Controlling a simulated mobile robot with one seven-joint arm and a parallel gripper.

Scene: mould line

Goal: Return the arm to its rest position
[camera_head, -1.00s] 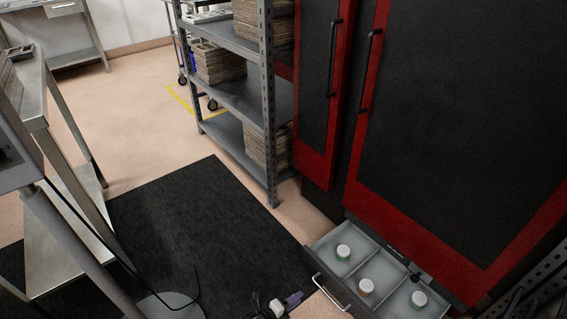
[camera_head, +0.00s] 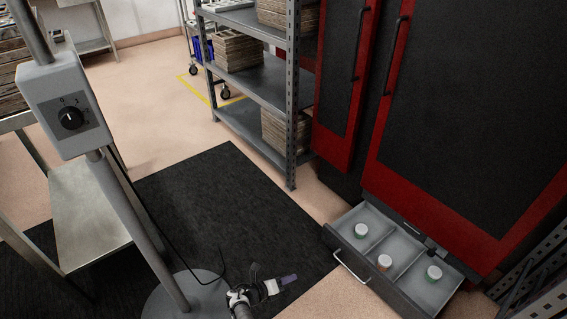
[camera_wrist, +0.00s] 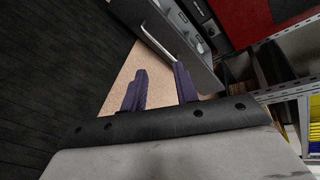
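My gripper (camera_head: 282,283) is low at the bottom centre of the head view, above the floor by the edge of the black mat and to the left of the open drawer. The wrist view shows its two dark purple fingers (camera_wrist: 160,88) spread apart, with only floor and the drawer front visible between and beyond them. Nothing is held. Part of my arm shows at the bottom edge of the head view; the rest is out of frame.
An open grey drawer (camera_head: 345,238) under the red and black cabinet (camera_head: 470,120) holds several small lidded jars. A grey shelf rack (camera_head: 262,88) stands behind. A pole with a dial box (camera_head: 68,105) and a metal table (camera_head: 85,215) are at left. The black mat (camera_head: 215,190) is clear.

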